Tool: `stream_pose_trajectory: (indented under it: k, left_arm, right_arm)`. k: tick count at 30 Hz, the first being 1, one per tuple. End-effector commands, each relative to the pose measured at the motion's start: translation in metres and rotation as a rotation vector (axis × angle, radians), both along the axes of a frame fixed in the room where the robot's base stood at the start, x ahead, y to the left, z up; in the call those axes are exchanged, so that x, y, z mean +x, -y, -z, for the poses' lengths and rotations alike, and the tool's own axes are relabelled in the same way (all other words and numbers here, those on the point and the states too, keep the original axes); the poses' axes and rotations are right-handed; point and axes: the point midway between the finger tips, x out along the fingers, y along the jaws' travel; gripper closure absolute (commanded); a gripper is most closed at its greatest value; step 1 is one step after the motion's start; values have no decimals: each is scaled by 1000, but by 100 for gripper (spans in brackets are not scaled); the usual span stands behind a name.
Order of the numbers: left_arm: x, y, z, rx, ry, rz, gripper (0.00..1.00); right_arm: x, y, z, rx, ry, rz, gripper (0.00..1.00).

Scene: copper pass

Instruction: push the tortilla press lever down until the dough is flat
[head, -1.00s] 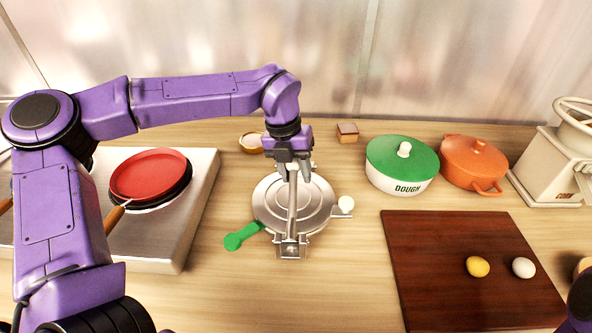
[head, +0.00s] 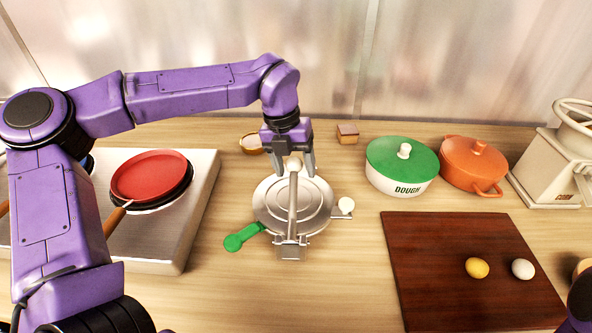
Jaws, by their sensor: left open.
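The silver tortilla press (head: 265,205) stands on the counter in the middle. Its round top plate lies over the base, and no dough shows. The lever (head: 292,212) runs from the bracket at the front edge across the plate and ends in a pale knob (head: 293,163). My left gripper (head: 296,172) is open at the far side of the press, pointing down, with its fingers just behind and on either side of the knob. I cannot tell whether they touch it. My right gripper is out of view.
A green handle (head: 242,237) and a white ball on a stub (head: 346,205) stick out beside the press. A stove with a red pan (head: 150,176) is at left. A green-lidded dough pot (head: 402,165) and brown board (head: 440,255) are at right.

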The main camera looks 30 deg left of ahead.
Motion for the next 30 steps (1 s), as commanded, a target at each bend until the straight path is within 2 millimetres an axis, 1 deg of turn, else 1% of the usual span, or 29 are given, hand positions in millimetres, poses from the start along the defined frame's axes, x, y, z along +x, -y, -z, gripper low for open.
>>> stream_pose_trajectory:
  k: [6,9,12,16,30]
  left_arm:
    - [-2,-9,-52,-1,6,-2,36]
    - [-3,-13,-71,-1,4,-2,36]
    - [-4,-16,-83,0,3,-1,36]
    - [-5,-17,-89,-1,0,-1,36]
    - [-5,-17,-88,-1,1,0,36]
  right_arm:
    - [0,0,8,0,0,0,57]
    - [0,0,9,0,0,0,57]
    - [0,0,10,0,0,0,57]
    - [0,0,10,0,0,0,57]
    - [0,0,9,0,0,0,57]
